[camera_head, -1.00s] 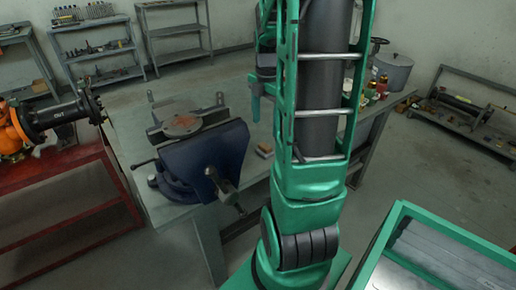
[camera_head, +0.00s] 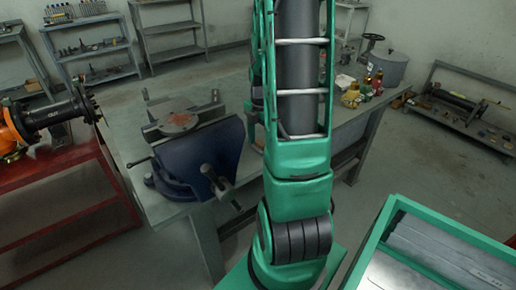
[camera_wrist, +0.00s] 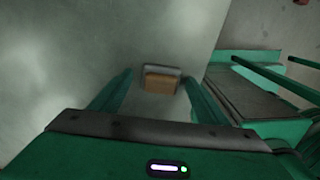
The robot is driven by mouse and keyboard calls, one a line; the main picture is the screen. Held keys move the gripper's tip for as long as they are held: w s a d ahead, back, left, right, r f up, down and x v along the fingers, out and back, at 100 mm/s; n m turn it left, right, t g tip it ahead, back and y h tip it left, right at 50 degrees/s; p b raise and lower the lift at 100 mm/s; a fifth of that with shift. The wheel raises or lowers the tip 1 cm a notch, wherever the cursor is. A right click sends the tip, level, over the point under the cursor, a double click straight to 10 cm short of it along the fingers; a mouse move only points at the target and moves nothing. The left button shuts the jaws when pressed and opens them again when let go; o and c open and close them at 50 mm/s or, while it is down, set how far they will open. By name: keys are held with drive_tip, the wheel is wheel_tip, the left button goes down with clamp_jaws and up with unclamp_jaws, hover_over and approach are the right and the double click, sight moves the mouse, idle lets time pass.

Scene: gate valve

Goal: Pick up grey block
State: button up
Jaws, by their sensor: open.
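A small block (camera_wrist: 161,78), grey along its far edge and tan on its nearer face, lies on the grey bench top (camera_wrist: 95,50) in the wrist view. I cannot tell whether it is one piece or two. My gripper (camera_wrist: 158,84) is open, its two green fingers reaching toward the block, one on each side of it in the picture. How far the fingertips are above the bench is unclear. In the head view my arm hides the gripper and most of the block's place, right of the vise.
A blue bench vise (camera_head: 205,155) with a flanged part (camera_head: 178,121) on top stands left of my arm. A green-framed bin (camera_head: 382,225) is at lower right, a red table (camera_head: 70,205) at left.

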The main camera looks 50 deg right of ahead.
sight(260, 142)
drive_tip(key=shift+f, duration=0.1)
drive_tip(key=c, duration=1.2)
wheel_tip(260, 142, up, 10)
drive_tip(key=shift+r, duration=0.1)
drive_tip(key=shift+o, duration=0.9)
